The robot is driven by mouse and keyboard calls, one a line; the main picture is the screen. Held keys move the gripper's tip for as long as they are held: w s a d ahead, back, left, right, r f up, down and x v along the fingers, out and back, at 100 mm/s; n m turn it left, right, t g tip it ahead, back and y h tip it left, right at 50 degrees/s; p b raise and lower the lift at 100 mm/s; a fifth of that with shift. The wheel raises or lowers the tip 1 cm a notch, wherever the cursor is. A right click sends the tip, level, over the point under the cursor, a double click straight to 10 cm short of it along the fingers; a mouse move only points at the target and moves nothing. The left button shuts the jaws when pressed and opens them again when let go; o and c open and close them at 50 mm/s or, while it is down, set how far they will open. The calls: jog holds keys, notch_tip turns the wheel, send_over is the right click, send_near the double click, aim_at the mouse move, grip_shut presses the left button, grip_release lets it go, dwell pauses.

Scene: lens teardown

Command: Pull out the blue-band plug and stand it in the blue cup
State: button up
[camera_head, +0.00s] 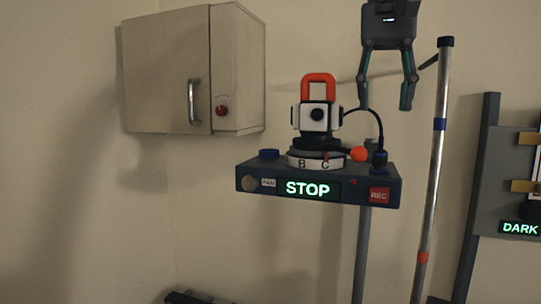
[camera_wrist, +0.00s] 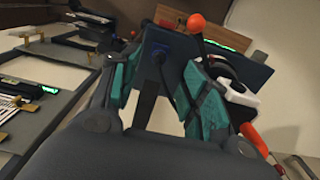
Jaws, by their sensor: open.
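The dark plug with a blue band (camera_head: 379,160) stands upright at the right end of the blue-grey console, with a black cable looping from it to the white instrument (camera_head: 317,117). My gripper (camera_head: 384,107) hangs above the plug, fingers pointing down, open and empty. In the wrist view the open fingers (camera_wrist: 160,62) frame the cable and a dark blue part (camera_wrist: 177,46), probably the plug, apart from the fingers.
The console (camera_head: 340,178) has a lit STOP panel and a red REC button. An orange ball (camera_head: 359,154) is just left of the plug. The instrument has a red handle (camera_head: 319,78). A banded pole (camera_head: 434,170) stands close right of my gripper. A wall cabinet (camera_head: 168,72) is at left.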

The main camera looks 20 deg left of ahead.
aim_at(380, 150)
jog(key=shift+w+f, duration=0.6)
jog(key=shift+w, duration=0.15)
jog(key=shift+s+f, duration=0.25)
jog(key=shift+f, duration=0.35)
notch_tip(380, 150, down, 5)
jog(key=shift+w+b, duration=0.1)
jog(key=shift+b, duration=0.35)
jog(key=shift+s+a+f, duration=0.1)
jog(key=shift+s+f, duration=0.2)
jog(key=shift+f, duration=0.45)
jog(key=shift+w+f+b, duration=0.25)
jog(key=shift+f+b, duration=0.05)
jog(key=shift+s, duration=0.15)
jog(key=shift+p, duration=0.65)
